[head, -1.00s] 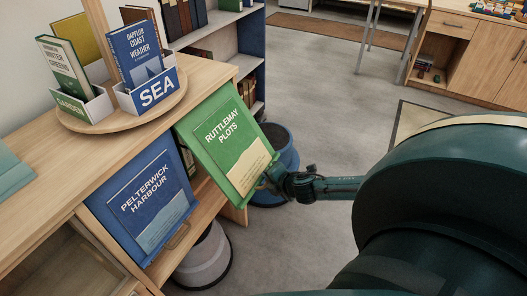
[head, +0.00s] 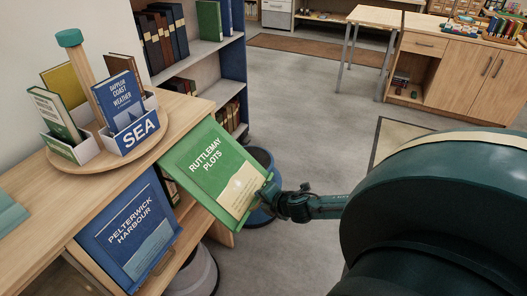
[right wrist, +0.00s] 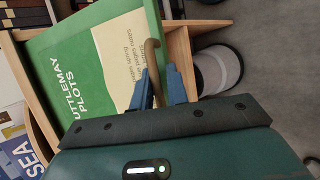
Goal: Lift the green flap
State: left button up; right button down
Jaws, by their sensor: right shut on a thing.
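The green flap (head: 214,170), with its "RUTTLEMAY PLOTS" panel, is tilted up and out from the front of the wooden shelf unit, its lower edge raised. My right gripper (head: 268,190) is at the flap's lower right edge. In the right wrist view, the flap (right wrist: 66,58) fills the upper left. A curved brown handle (right wrist: 152,56) on its edge passes between the two blue fingers of my right gripper (right wrist: 161,88), which is shut on it. The handle's lower end is hidden between the fingers. My left gripper is not in view.
The blue "PELTERWICK HARBOUR" flap (head: 128,232) hangs closed beside it. A round wooden stand (head: 70,165) with book boxes sits on top. A blue bin (head: 262,160) and a grey-white bin (head: 199,275) stand on the floor nearby. Open floor lies beyond.

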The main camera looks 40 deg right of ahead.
jog(key=shift+w+a+r, duration=0.1)
jog(key=c, duration=1.5)
grip_release()
jog(key=shift+r, duration=0.1)
